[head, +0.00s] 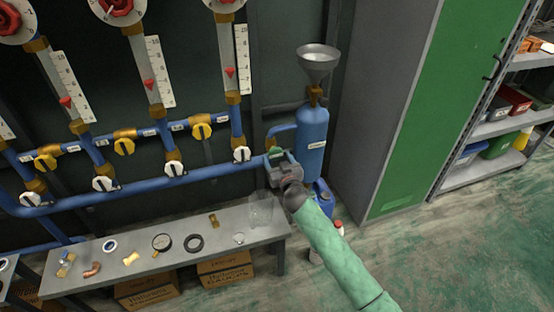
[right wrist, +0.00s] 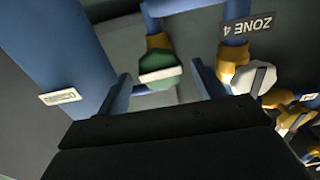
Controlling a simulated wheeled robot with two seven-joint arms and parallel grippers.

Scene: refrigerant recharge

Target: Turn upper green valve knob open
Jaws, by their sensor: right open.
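The green valve knob (right wrist: 161,70) sits on a brass fitting in the right wrist view, with a pale bar across its face. It lies between and just beyond the two fingers of my right gripper (right wrist: 160,92), which is open, one finger on each side. I cannot tell whether the fingers touch it. In the head view the green knob (head: 275,155) is partly hidden by my right gripper (head: 280,166), beside the blue cylinder. My left gripper is not in view.
A blue cylinder (head: 312,135) with a metal funnel (head: 318,58) stands just right of the knob. A white knob (head: 241,154) is close on the left, on the blue pipes. A grey bench (head: 140,276) with several small parts is below. Open floor lies at right.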

